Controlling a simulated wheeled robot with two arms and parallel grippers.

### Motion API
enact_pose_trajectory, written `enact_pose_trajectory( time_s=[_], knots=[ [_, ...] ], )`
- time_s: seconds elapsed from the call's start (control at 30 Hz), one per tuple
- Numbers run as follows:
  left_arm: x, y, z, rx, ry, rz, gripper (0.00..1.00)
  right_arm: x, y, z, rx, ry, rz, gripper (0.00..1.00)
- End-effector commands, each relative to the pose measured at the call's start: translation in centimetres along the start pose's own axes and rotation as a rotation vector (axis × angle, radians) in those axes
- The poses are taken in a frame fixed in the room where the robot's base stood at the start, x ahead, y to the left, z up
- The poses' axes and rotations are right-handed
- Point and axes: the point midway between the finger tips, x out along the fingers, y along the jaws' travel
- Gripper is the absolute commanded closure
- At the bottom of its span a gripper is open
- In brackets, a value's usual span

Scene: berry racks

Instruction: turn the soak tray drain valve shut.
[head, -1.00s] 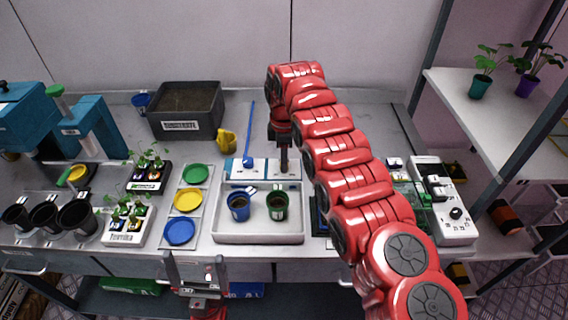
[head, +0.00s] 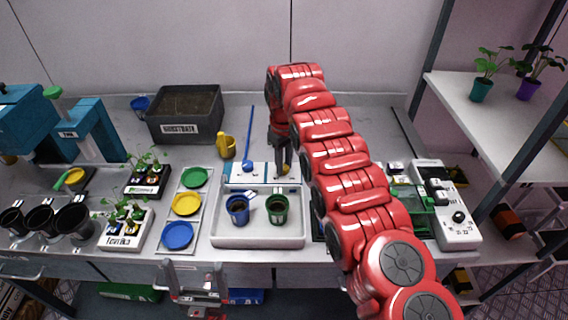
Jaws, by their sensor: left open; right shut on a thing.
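The white soak tray (head: 228,241) stands at the front middle of the bench, with a blue pot (head: 237,212) and a green pot (head: 278,212) in it. Behind it is a blue and white panel (head: 262,179) with a blue ball and rod (head: 247,165) on its left part. A small yellow valve handle (head: 287,169) shows at its right part. My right gripper (head: 283,170) points down there and is shut on this handle, which its fingers partly hide. My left gripper (head: 197,287) is open and empty, low in front of the bench edge.
A yellow watering can (head: 227,147) and a grey substrate box (head: 186,118) stand behind to the left. A rack of coloured dishes (head: 158,248) is left of the tray. A white control box (head: 455,225) stands at right, partly behind my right arm.

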Motion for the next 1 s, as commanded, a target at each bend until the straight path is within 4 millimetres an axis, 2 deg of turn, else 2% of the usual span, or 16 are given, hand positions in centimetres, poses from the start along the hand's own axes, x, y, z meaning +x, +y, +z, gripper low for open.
enact_pose_trajectory(
  time_s=[0.63,0.67,0.8,1.0],
  knots=[
    [-0.07,0.01,0.01,0.000,0.000,0.000,0.02,0.02,0.00,0.03,0.046,-0.001,0.000,1.00],
    [-0.06,0.00,0.01,0.000,0.000,0.000,0.02,0.03,0.00,0.03,0.046,-0.001,0.000,0.65],
    [-0.06,0.00,0.01,0.000,0.000,0.000,0.02,0.02,0.00,0.02,0.046,-0.001,0.000,0.40],
    [-0.06,0.00,0.01,0.000,0.000,0.000,0.02,0.01,0.00,0.01,0.045,-0.001,0.000,0.40]
  ],
)
